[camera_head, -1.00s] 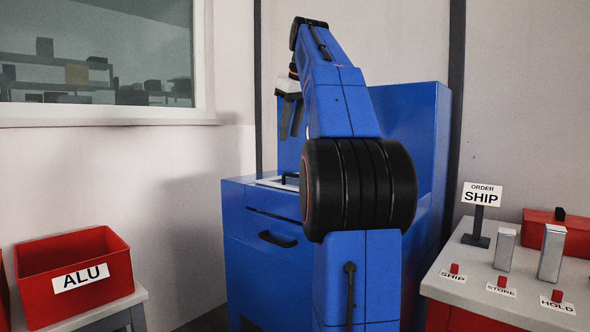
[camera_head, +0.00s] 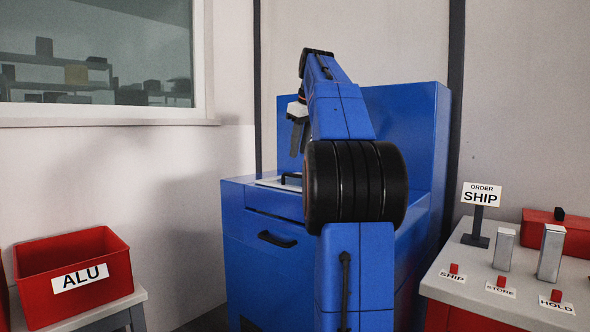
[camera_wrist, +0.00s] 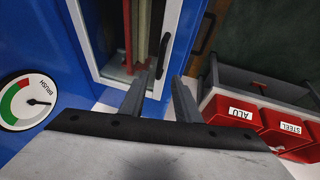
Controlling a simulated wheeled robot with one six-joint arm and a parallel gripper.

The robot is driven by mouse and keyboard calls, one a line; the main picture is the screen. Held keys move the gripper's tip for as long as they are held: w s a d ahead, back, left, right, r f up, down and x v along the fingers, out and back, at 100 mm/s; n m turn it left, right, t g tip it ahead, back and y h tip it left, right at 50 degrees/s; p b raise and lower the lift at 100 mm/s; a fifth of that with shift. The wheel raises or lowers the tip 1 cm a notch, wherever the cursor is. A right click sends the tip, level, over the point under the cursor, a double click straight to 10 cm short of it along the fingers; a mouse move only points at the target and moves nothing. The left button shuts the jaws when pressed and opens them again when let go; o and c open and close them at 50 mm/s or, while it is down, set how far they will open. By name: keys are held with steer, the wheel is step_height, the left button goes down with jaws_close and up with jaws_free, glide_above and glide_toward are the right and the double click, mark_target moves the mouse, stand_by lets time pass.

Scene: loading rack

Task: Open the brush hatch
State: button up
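The brush hatch (camera_head: 268,183) is a pale-framed panel lying flat in the top of the blue cabinet (camera_head: 245,215), with a black bar handle (camera_head: 291,177). The wrist view shows its pale frame (camera_wrist: 106,80), with reddish and tan upright parts inside it, and the handle (camera_wrist: 163,56) by its right side. My gripper (camera_head: 297,138) is above the hatch, with its fingers pointing down. In the wrist view my gripper (camera_wrist: 161,78) is open and empty, its fingertips near the handle but apparently apart from it. My arm hides part of the cabinet in the head view.
A dial marked BRUSH (camera_wrist: 27,102) is on the blue surface. A drawer handle (camera_head: 277,240) is on the cabinet front. The red ALU bin (camera_head: 75,275) stands left. A grey table (camera_head: 470,262) with buttons and a SHIP sign (camera_head: 481,194) stands right.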

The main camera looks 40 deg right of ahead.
mark_target(295, 175)
steer(key=x, duration=0.8)
steer(key=shift+w, duration=0.1)
jaws_close()
